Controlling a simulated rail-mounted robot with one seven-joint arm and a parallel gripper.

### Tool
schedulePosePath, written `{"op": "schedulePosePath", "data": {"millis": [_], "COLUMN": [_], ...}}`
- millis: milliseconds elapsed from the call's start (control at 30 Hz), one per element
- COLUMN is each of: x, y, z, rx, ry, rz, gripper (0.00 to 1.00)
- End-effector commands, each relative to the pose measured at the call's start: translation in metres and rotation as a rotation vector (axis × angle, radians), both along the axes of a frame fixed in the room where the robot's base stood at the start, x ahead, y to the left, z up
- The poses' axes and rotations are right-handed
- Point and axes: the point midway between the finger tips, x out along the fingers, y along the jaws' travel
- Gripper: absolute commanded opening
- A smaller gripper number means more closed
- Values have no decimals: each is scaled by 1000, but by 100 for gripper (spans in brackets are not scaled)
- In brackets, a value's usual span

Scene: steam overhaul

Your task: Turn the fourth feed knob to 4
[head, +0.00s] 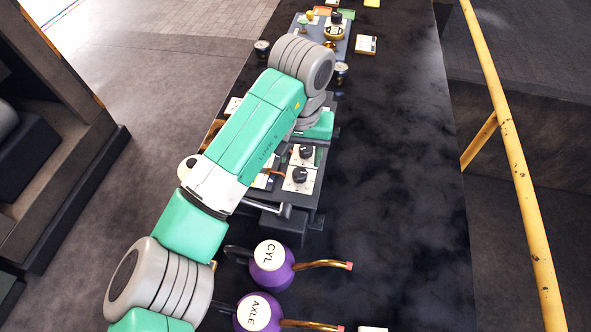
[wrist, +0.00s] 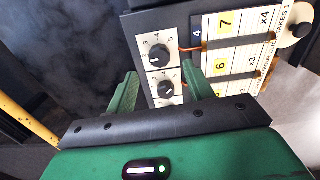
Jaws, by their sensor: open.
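In the wrist view, two black feed knobs sit on white dial plates on a dark panel. The upper knob (wrist: 157,57) has figures 3, 4 and 5 legible around it. The lower knob (wrist: 165,88) has its dial partly cut off by my gripper. My gripper (wrist: 160,70) is open and empty; its two green fingers stand apart, with the lower knob between them in the picture and the upper one just past the tips. I cannot tell whether they touch. In the head view, two knobs (head: 306,152) (head: 300,175) show beside my arm; other knobs may be hidden behind it.
A chart (wrist: 228,52) with yellow 7 and 6 tiles and X4, X3 marks lies right of the dials. Purple oil cans marked CYL (head: 270,265) and AXLE (head: 262,312) stand near the front. A yellow rail (head: 510,140) runs along the right. The dark bench (head: 400,170) is clear right of the panel.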

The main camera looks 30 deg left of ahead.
Motion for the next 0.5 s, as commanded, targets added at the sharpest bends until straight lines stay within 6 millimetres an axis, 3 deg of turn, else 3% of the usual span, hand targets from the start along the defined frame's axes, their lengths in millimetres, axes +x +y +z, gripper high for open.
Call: {"op": "schedulePosePath", "data": {"millis": [33,200,500], "x": [0,0,0], "y": [0,0,-1], "z": [-14,-43,-55], "rx": [0,1,1], "ry": [1,0,-2], "rz": [0,-1,-2], "gripper": [52,52,52]}}
